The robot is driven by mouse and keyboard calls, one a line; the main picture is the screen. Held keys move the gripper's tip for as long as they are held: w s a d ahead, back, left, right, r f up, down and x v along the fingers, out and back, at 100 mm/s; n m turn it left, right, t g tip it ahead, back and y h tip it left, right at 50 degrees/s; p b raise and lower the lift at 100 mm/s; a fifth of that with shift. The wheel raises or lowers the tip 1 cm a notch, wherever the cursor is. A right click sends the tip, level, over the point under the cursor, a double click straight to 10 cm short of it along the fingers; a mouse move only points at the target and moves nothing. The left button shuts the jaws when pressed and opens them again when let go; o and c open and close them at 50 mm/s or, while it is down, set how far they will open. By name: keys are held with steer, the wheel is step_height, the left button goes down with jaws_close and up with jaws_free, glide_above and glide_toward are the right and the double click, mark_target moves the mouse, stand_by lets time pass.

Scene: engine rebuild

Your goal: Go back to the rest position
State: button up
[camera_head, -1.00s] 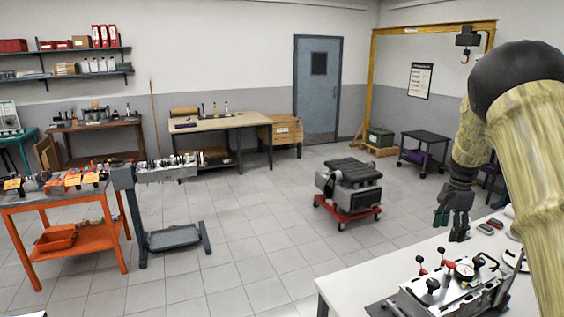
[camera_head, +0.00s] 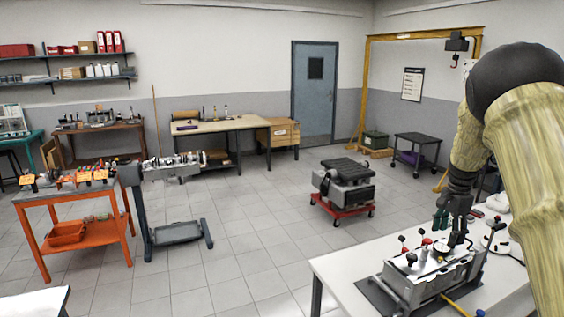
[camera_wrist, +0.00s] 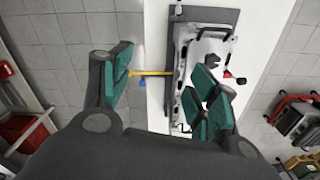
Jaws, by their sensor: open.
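My gripper (camera_head: 452,215) hangs from my arm at the right of the head view, fingers down, above the far side of a metal engine part (camera_head: 432,278) on a white table (camera_head: 345,272). In the wrist view its green-padded fingers (camera_wrist: 160,85) are spread apart with nothing between them. The engine part (camera_wrist: 207,52) lies beyond the right finger, which hides some of it. A yellow-handled tool (camera_wrist: 155,73) shows between the fingers and lies beside the part. I cannot tell the exact gap between gripper and part.
An engine block on a red dolly (camera_head: 345,188) stands mid-floor. An orange cart (camera_head: 68,203) and an engine stand (camera_head: 178,234) are at left. A yellow gantry (camera_head: 368,90) stands at the back. Tiled floor between them is clear.

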steer(key=s+a+f+n+b, duration=0.1)
steer(key=s+a+f, duration=0.1)
steer(key=f, duration=0.7)
steer(key=s+a+f+n+h+b, duration=0.1)
steer(key=s+a+f+b, duration=0.15)
steer(key=f, duration=0.55)
steer(key=s+a+f+n+b, duration=0.1)
steer(key=s+f+n, duration=0.15)
steer(key=f, duration=0.65)
steer(key=s+a+f+n+b, duration=0.2)
steer(key=s+a+f, duration=0.1)
steer(key=s+f, duration=0.5)
steer(key=s+a+f+n+b, duration=0.1)
steer(key=s+a+f, duration=0.4)
steer(key=f, duration=0.5)
steer(key=s+a+f+n+b, duration=0.2)
steer(key=s+a+f, duration=0.2)
steer(key=s, duration=0.6)
steer(key=s+a+f+n+b, duration=0.3)
steer(key=s+a, duration=0.3)
steer(key=s, duration=0.5)
steer(key=s+a+f+n+y+b, duration=0.1)
steer(key=s+a+f, duration=0.4)
steer(key=s, duration=0.5)
steer(key=shift+s+a+f+n+b, duration=0.25)
steer(key=shift+n+b, duration=0.4)
steer(key=shift+n, duration=0.6)
steer(key=shift+d, duration=0.1)
